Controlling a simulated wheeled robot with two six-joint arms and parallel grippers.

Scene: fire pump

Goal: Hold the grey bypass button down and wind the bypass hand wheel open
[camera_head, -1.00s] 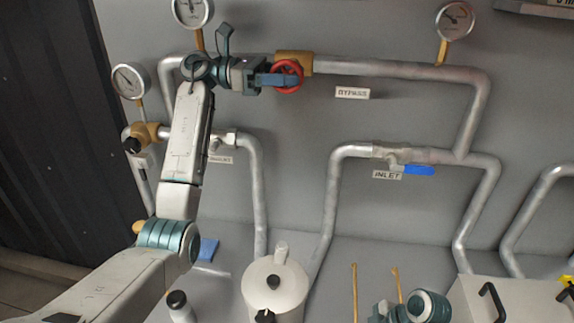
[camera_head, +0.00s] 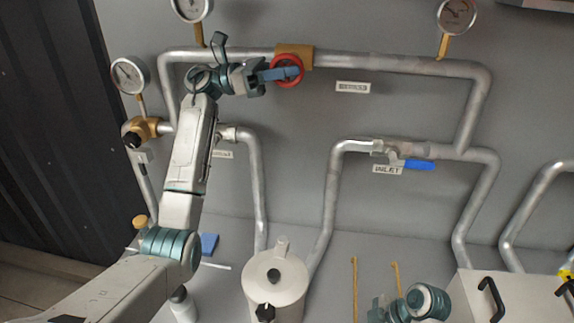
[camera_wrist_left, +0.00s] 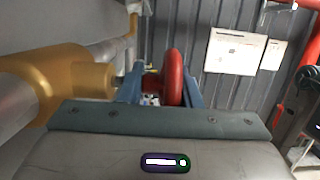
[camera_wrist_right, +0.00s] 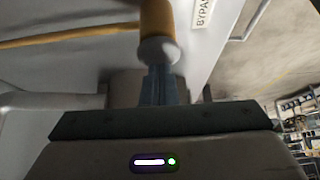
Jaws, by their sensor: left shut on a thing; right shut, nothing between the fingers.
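The red bypass hand wheel (camera_head: 288,70) sits on a brass valve in the upper pipe. My left gripper (camera_head: 282,74) is shut on its rim. In the left wrist view the red wheel (camera_wrist_left: 173,78) stands edge-on between the blue fingers (camera_wrist_left: 160,95). My right gripper (camera_wrist_right: 158,85) is shut and empty. Its fingertips are at a pale grey rounded end on a brass cylinder, which looks like the grey bypass button (camera_wrist_right: 158,50). I cannot tell whether it is pressed in. The head view does not clearly show this button; my right wrist (camera_head: 425,301) is at the bottom.
A BYPASS label (camera_head: 352,87) is right of the wheel. The inlet valve has a blue lever (camera_head: 419,166). Gauges (camera_head: 456,16) stand above the pipes. A white lidded vessel (camera_head: 274,285) and a pale box (camera_head: 515,300) stand below.

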